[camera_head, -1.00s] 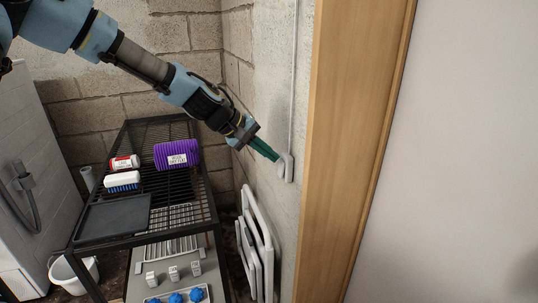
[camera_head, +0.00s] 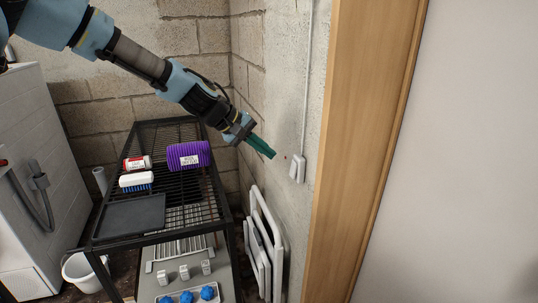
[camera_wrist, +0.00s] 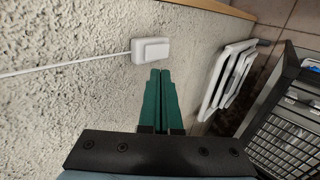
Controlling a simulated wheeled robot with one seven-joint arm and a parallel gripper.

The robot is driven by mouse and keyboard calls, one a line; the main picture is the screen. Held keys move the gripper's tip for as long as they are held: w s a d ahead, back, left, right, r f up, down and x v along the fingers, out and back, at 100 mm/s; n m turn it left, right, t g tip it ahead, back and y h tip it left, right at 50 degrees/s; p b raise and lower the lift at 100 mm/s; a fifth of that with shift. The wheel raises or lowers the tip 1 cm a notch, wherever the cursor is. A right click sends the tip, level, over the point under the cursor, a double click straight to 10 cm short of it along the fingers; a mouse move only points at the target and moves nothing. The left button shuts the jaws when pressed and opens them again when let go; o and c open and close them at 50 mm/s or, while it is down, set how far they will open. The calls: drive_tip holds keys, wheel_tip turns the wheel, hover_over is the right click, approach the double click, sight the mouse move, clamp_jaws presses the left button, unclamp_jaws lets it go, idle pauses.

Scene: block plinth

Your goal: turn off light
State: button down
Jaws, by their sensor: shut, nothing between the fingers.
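The light switch (camera_head: 298,169) is a small white box on the rough wall, left of the wooden door frame, with a thin cable running up from it. It also shows in the wrist view (camera_wrist: 151,50), just beyond my fingertips. My gripper (camera_head: 273,154) has green fingers pressed together, with nothing between them. In the head view a gap shows between the fingertips and the switch. I cannot tell whether the light is on or which way the switch is set.
White folded frames (camera_head: 262,245) lean on the wall below the switch. The wooden door frame (camera_head: 365,130) is at right.

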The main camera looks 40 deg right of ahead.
drive_tip(key=w+a+r+b, duration=0.1)
drive_tip(key=a+r+b, duration=0.1)
drive_tip(key=a+r, duration=0.2)
wheel_tip(320, 180, up, 4)
drive_tip(key=shift+w+f, duration=0.25)
idle(0.4)
drive_tip(key=w+a+f+t+y, duration=0.1)
drive_tip(key=w+a+f+y, duration=0.15)
drive_tip(key=a, duration=0.45)
drive_tip(key=w+a+f+n+t+y, duration=0.1)
drive_tip(key=a+f, duration=0.3)
drive_tip(key=a, duration=0.3)
drive_tip(key=w+a+f+t+y, duration=0.1)
drive_tip(key=w+a+f+t, duration=0.15)
drive_tip(key=a, duration=0.45)
drive_tip(key=s+a+f+n+y, duration=0.1)
drive_tip(key=s+a+y, duration=0.1)
drive_tip(key=a, duration=1)
drive_tip(key=s+a+f+n+y, duration=0.1)
drive_tip(key=s+a, duration=0.2)
drive_tip(key=a, duration=0.9)
drive_tip(key=shift+a+y, duration=0.2)
drive_tip(key=shift+y, duration=0.15)
drive_tip(key=shift+t, duration=0.25)
